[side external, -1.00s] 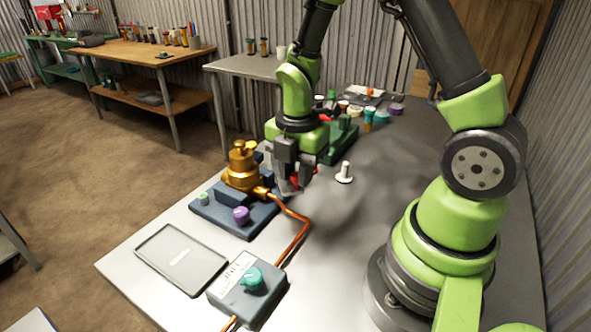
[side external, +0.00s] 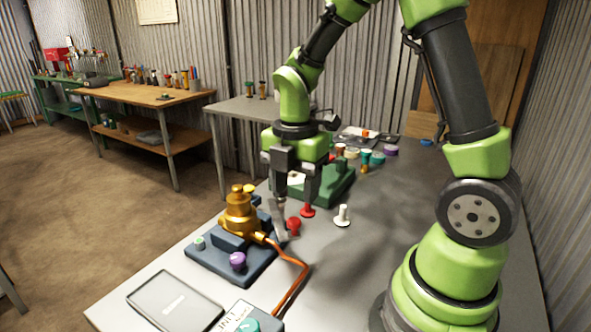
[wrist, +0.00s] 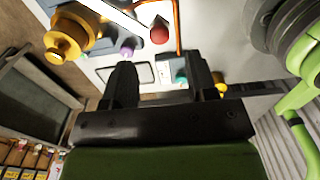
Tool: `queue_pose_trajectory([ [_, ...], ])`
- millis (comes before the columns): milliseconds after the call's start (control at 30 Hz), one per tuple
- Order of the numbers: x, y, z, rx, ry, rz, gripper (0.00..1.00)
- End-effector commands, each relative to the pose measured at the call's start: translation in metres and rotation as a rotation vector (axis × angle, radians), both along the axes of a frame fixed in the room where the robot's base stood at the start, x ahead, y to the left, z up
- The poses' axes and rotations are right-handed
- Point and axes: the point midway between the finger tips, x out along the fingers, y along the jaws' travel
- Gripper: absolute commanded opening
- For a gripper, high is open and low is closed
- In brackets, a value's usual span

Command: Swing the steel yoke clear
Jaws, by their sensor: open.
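The brass valve body (side external: 238,214) stands on a dark blue base (side external: 232,262); its brass top shows in the wrist view (wrist: 68,38). The steel yoke (side external: 279,222) is a pale bar just right of the brass body, with a red knob (side external: 294,225) near its end. In the wrist view the yoke (wrist: 122,14) runs diagonally towards the red knob (wrist: 159,30). My gripper (side external: 296,200) is open above and behind the knob, fingers pointing down. In the wrist view its jaws (wrist: 162,75) are apart, with nothing held between them.
A copper pipe (side external: 291,290) runs from the valve towards the control box (side external: 240,318). A purple knob (side external: 237,261), a tablet (side external: 175,303), a white peg (side external: 343,215) and a green stand (side external: 330,186) are nearby. Bare table lies right of the peg.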

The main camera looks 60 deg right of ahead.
Motion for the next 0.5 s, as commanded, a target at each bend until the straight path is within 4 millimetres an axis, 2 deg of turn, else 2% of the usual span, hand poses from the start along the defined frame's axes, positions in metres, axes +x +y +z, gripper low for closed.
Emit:
queue_pose_trajectory([
  [33, 0.001, 0.0, 0.01, -0.001, -0.007, 0.0, 0.53],
  [200, 0.0, 0.0, 0.03, -0.001, -0.002, 0.0, 0.53],
  [500, 0.0, 0.0, 0.036, 0.0, 0.002, 0.0, 0.53],
])
